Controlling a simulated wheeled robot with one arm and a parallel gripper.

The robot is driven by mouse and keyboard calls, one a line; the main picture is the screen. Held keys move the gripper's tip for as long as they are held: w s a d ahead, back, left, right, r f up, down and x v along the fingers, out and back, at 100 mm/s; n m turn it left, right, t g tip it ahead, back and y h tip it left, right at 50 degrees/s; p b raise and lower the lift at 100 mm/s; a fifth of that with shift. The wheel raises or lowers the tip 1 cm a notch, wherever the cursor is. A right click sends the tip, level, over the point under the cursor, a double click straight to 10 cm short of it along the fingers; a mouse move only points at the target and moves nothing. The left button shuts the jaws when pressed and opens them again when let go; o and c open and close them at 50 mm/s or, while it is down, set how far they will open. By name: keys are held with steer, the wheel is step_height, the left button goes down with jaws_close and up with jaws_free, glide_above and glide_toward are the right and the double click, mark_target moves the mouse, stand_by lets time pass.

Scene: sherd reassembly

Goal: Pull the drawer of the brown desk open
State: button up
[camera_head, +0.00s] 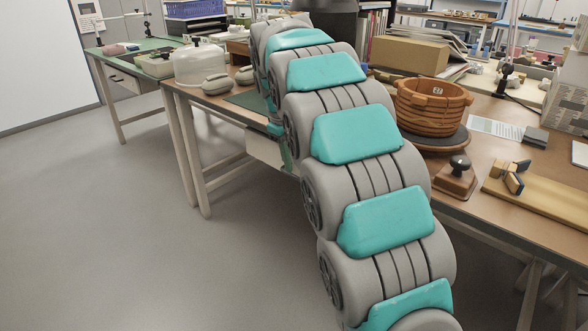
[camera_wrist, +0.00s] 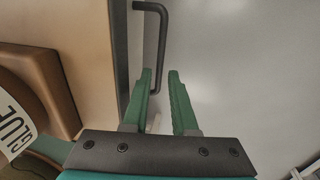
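The brown desk (camera_head: 215,103) runs across the middle of the head view. A pale drawer front (camera_head: 264,148) shows under its top, mostly hidden behind my arm. I cannot tell in that view whether it is shut. In the wrist view a black bar handle (camera_wrist: 162,45) stands out from the pale front (camera_wrist: 119,50). My gripper (camera_wrist: 160,75) has two green fingers, apart, pointing at the handle. The lower end of the handle shows in the gap between the fingertips; I see no finger closed on it.
A round container labelled GLUE (camera_wrist: 12,125) is close at the left of the wrist view. Open floor (camera_head: 120,220) lies at left.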

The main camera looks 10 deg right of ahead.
mark_target(295, 176)
steer(key=shift+w+d+f, duration=0.1)
steer(key=shift+d+f, duration=0.05)
steer(key=shift+f, duration=0.65)
steer(key=shift+w+d+f, duration=0.1)
steer(key=shift+d+f, duration=0.05)
steer(key=shift+f, duration=0.65)
jaws_close()
